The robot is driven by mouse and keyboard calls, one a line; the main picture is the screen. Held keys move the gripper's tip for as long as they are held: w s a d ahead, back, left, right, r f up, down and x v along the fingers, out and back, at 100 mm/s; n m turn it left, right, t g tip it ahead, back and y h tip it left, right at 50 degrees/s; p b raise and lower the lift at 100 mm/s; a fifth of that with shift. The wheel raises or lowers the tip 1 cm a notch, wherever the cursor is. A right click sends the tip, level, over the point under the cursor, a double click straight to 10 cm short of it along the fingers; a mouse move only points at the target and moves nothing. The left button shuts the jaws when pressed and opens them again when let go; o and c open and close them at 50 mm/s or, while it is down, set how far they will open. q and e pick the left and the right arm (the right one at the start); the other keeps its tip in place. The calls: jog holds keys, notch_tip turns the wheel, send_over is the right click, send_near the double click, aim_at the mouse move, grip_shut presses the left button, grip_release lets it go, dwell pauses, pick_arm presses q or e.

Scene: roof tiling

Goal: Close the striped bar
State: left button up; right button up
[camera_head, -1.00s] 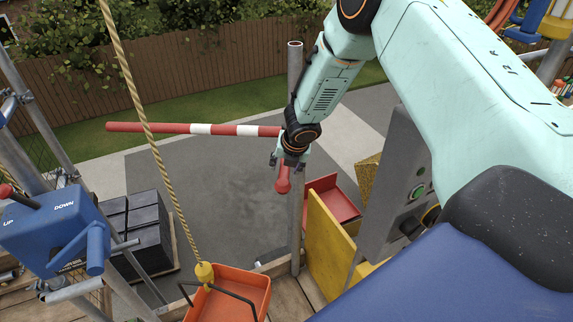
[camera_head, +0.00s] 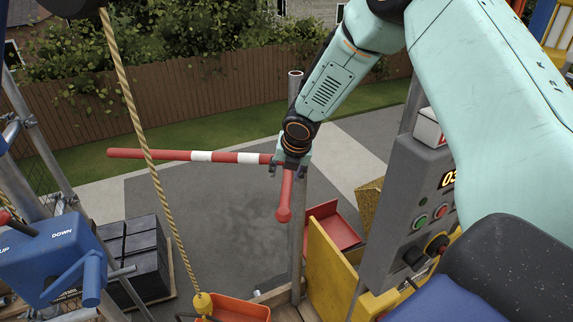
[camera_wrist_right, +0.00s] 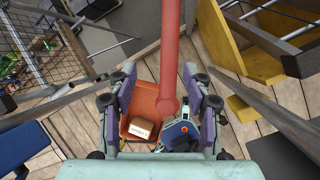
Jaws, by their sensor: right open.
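The striped bar (camera_head: 190,156) is red with white bands. In the head view it lies level, reaching left from a grey upright post (camera_head: 297,235). A red handle with a round end (camera_head: 284,205) points toward me from beside the post. My right gripper (camera_head: 287,172) is at the post, over the far part of the handle. In the right wrist view, my right gripper (camera_wrist_right: 163,95) has its fingers apart, with the red handle (camera_wrist_right: 168,45) between them; I cannot tell whether they touch it. My left gripper is in neither current view.
An orange tray (camera_head: 238,311) hangs on a rope at the front. A blue UP/DOWN box (camera_head: 50,262) is at left, with dark stacked slabs (camera_head: 135,250) behind. A yellow panel (camera_head: 330,270) and a grey control box (camera_head: 410,215) stand close right of the post.

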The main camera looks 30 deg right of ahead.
notch_tip(320, 180, up, 2)
jog(key=shift+s+r, duration=0.1)
jog(key=shift+r, duration=0.1)
